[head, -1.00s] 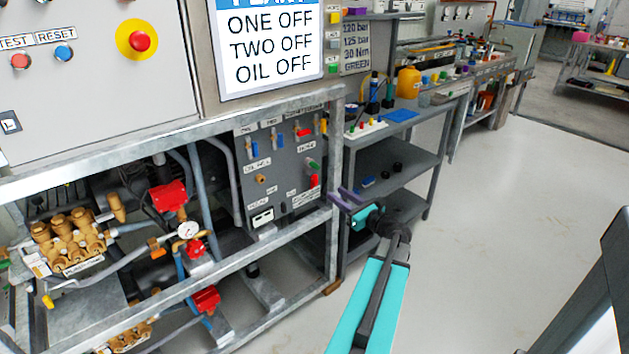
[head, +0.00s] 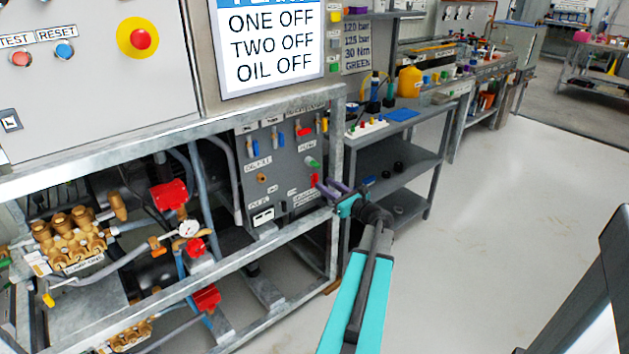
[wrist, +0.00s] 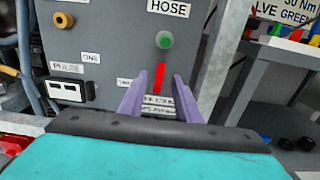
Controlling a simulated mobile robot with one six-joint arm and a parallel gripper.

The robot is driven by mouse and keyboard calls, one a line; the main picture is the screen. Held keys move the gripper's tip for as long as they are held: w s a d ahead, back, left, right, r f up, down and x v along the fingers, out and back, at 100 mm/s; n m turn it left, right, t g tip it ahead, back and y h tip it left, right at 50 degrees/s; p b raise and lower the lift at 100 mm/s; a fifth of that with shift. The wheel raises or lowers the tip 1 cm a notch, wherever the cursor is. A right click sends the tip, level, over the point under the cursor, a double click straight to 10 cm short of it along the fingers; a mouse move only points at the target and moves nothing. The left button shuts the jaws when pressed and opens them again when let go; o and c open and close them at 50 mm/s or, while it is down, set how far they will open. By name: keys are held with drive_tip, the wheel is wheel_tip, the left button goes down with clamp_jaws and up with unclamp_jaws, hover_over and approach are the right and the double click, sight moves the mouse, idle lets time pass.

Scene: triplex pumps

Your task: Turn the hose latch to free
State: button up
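The hose latch shows on the grey panel in the wrist view as a red handle (wrist: 159,76) hanging straight down, just below a round green knob (wrist: 164,39) under the HOSE label (wrist: 169,8). In the head view, the red handle (head: 314,180) is small at the panel's lower right, partly hidden by my gripper. My gripper (wrist: 157,86) is open, its two purple fingers pointing at the panel. In the wrist view the fingers lie left and right of the red handle's lower end. I cannot tell whether they touch it or how deep they reach.
A galvanized frame post (head: 335,150) stands close right of the panel. A brass knob (wrist: 63,20) and a white display (wrist: 67,91) sit left of the handle. A shelf bench (head: 400,155) stands farther right. The floor (head: 490,230) at right is clear.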

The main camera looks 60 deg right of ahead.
sight(317, 179)
drive_tip(key=shift+x, duration=3.4)
